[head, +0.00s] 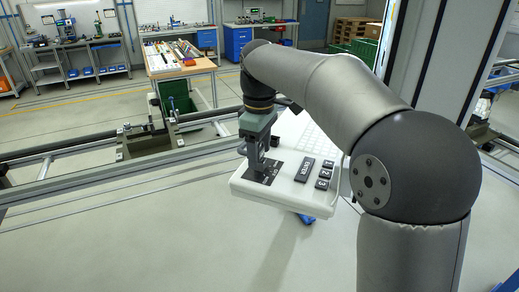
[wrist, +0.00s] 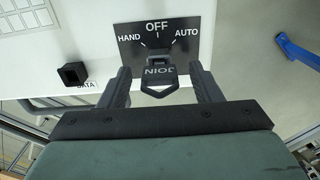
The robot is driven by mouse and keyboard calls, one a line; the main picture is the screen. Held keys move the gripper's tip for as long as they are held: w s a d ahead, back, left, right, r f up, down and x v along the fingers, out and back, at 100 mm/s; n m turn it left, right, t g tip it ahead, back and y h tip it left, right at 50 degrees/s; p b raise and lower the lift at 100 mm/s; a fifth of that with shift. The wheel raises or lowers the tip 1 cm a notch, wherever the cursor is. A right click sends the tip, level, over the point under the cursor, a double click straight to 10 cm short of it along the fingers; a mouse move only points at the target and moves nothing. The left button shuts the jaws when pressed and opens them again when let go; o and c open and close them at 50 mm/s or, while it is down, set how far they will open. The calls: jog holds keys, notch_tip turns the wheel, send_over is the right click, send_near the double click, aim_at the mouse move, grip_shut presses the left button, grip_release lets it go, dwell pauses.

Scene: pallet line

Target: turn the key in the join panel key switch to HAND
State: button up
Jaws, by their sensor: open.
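The join panel key switch has a dark plate (wrist: 205,47) marked HAND, OFF and AUTO in the wrist view. A key (wrist: 160,77) with a JOIN tag sits in the switch below the OFF mark. My gripper (wrist: 160,80) is open, with one finger on each side of the key and a visible gap to it. In the head view my gripper (head: 263,158) points down at the plate (head: 263,172) on the white panel (head: 250,192); the key is hidden there.
A black square socket (wrist: 73,73) labelled DATA is left of the plate in the wrist view. A worktable (head: 180,68) stands behind the rail.

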jog(key=shift+f, duration=0.15)
jog(key=c, duration=1.1)
jog(key=shift+o, duration=0.2)
jog(key=n+p, duration=0.1)
jog(key=n, duration=0.3)
jog(key=shift+p, duration=0.3)
jog(key=n+p, duration=0.1)
jog(key=n, duration=0.4)
jog(key=shift+s, duration=0.1)
jog(key=o, duration=1.5)
